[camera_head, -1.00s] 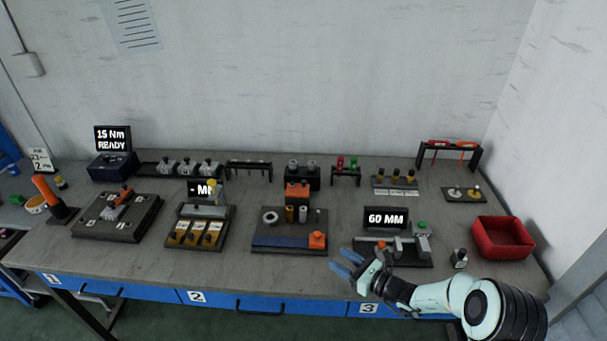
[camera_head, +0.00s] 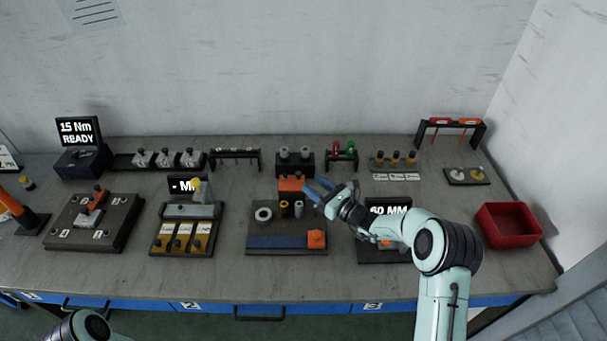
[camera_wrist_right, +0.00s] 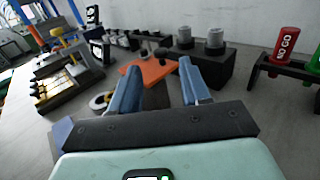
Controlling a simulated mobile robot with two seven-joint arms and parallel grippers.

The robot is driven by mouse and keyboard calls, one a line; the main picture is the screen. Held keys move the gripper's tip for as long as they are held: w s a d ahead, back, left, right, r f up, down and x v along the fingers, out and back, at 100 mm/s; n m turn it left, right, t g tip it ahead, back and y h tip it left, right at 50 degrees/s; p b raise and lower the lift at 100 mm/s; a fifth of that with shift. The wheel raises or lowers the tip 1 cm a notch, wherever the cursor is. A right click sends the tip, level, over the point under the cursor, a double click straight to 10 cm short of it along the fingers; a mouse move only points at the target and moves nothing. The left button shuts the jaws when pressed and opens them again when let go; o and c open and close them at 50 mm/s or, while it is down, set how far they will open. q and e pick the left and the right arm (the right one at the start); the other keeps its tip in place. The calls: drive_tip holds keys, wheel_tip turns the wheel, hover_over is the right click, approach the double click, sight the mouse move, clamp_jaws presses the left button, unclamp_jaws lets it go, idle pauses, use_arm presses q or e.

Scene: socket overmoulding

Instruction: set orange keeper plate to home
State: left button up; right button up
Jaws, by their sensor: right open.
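The orange keeper plate (camera_head: 291,185) sits at the back of the dark fixture (camera_head: 257,228) in the middle of the bench. In the right wrist view the orange plate (camera_wrist_right: 150,70) is flat, with dark knobs at its far side. My right gripper (camera_head: 316,188) is open and empty, just right of the plate in the head view. In the wrist view its blue fingers (camera_wrist_right: 158,68) point toward the plate, one on each side of it in the picture. I cannot tell the remaining gap. Of my left arm only a link shows, at the lower left.
The fixture also bears a ring (camera_head: 263,215), small cylinders (camera_head: 299,208) and an orange block (camera_head: 316,238). Behind it stands a black block with two grey cylinders (camera_head: 295,163). A rack with red and green pieces (camera_head: 342,155) is to its right. A red bin (camera_head: 510,225) stands far right.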

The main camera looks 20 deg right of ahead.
sight(300, 176)
drive_tip(key=p+x, duration=0.1)
drive_tip(key=x, duration=0.4)
drive_tip(key=shift+w, duration=0.2)
use_arm(q)
drive_tip(key=shift+w+r, duration=0.8)
drive_tip(key=shift+r, duration=0.3)
use_arm(e)
drive_tip(key=shift+s, duration=0.1)
clamp_jaws()
